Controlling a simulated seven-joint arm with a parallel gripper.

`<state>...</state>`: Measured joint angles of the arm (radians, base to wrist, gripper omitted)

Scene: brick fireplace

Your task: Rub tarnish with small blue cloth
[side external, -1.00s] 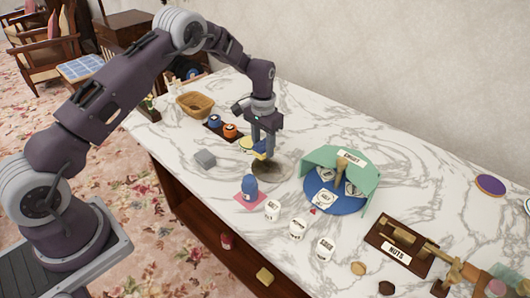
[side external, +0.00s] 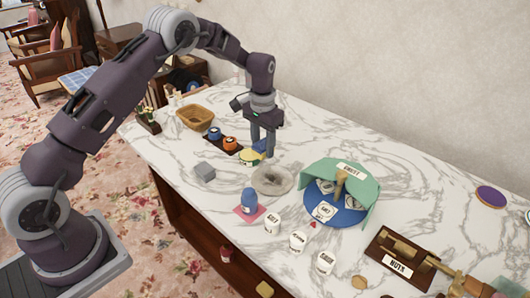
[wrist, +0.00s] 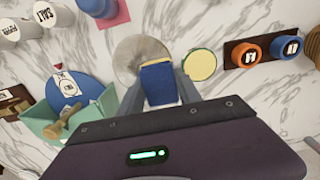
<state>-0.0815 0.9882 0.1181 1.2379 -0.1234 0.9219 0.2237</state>
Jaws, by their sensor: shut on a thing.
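The small blue cloth (wrist: 160,84) is a blue pad with a tan edge, held between the fingers of my gripper (wrist: 162,92). In the side view my gripper (side external: 262,153) points down at the far edge of the tarnish patch (side external: 271,181), and the cloth is mostly hidden by the fingers. The tarnish is a round grey-brown, streaky patch on the marble; it also shows in the wrist view (wrist: 139,58), partly behind the cloth. I cannot tell whether the cloth touches the surface.
A yellow disc with a green rim (wrist: 200,66) lies close beside my gripper. Orange and blue jars (side external: 229,143) stand in a dark tray behind. A green-and-blue stand (side external: 340,190) is at right.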

